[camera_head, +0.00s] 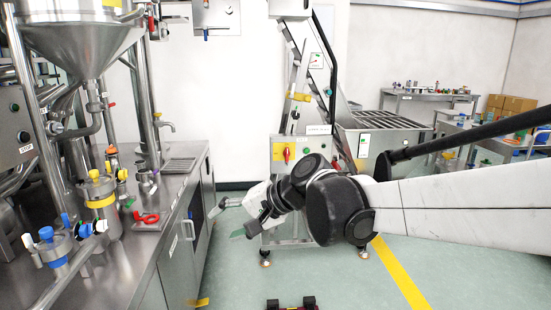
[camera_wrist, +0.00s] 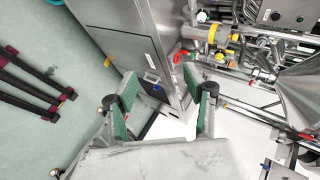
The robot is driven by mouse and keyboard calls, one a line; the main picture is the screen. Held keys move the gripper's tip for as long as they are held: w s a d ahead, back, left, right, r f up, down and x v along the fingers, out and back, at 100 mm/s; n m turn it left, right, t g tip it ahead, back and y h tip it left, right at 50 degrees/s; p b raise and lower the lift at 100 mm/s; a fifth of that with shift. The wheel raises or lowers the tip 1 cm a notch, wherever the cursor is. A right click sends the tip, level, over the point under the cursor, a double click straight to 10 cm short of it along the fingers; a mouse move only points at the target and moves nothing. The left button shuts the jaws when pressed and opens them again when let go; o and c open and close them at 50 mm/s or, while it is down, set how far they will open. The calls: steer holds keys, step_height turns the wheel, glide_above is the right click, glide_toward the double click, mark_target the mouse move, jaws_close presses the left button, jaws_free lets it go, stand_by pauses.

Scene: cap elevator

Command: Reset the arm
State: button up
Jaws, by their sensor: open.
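My arm reaches in from the right in the head view, bent at black joints in front of the cap elevator. My gripper (camera_head: 229,217) hangs over the floor between the counter and the elevator. In the wrist view, the two green-padded fingers of my gripper (camera_wrist: 166,92) are spread apart with nothing between them. The cap elevator (camera_head: 325,80) has an inclined conveyor, a steel hopper (camera_head: 380,121) and a control panel (camera_head: 291,149) with a red and yellow switch and a green button. My arm hides part of its lower frame.
A steel counter (camera_head: 172,192) with cabinets stands on the left, carrying vessels, valves and a red-handled part (camera_head: 146,217). A large funnel (camera_head: 80,35) is above it. A yellow floor line (camera_head: 400,273) runs at the right.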

steer(key=s+d+f+t+h+p, duration=0.1)
steer(key=s+d+h, duration=0.2)
steer(key=s+d, duration=0.3)
steer(key=s+d+f+n+t+h+p, duration=0.1)
steer(key=s+d+h, duration=0.2)
steer(key=s+d, duration=0.4)
steer(key=s+d+f+n+t+h+p, duration=0.1)
steer(key=s+d+h, duration=0.3)
steer(key=d, duration=1.3)
steer(key=shift+s+d+f+p, duration=0.25)
steer(key=shift+s+p, duration=0.1)
steer(key=shift+s, duration=0.8)
